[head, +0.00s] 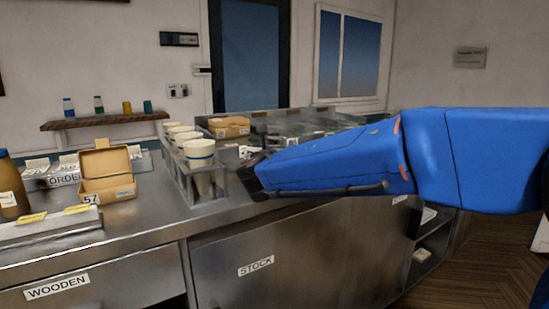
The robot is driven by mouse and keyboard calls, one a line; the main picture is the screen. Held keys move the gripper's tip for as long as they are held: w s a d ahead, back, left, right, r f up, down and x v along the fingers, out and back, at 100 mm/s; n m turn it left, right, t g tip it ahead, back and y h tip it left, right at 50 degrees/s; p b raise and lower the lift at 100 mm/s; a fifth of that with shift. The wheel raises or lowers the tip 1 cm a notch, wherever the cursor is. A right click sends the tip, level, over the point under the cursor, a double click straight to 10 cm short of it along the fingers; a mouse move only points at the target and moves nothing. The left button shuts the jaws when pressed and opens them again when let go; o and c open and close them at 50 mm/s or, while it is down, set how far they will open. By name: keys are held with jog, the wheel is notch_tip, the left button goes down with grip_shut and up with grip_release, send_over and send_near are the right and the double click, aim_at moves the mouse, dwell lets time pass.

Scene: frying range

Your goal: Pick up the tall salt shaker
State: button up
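I cannot make out a tall salt shaker for certain in the head view. A small white item (249,151) shows just behind the end of my arm, too small to identify. My blue arm reaches in from the right, over the steel counter (150,222). My gripper (248,178) is the dark end beside the rack of cups, and most of it is hidden or in shadow. I cannot tell whether its fingers are open or shut, or whether it touches anything.
A metal rack (180,182) holds tall cups (200,150) left of my gripper. An open cardboard box (107,190) and a brown bottle (11,190) stand further left. A wall shelf (105,120) carries several small bottles. Steel bins (290,128) stand behind. Bare counter lies in front of the box.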

jog(key=shift+w, duration=0.2)
jog(key=shift+c, duration=0.3)
grip_shut()
jog(key=shift+r, duration=0.15)
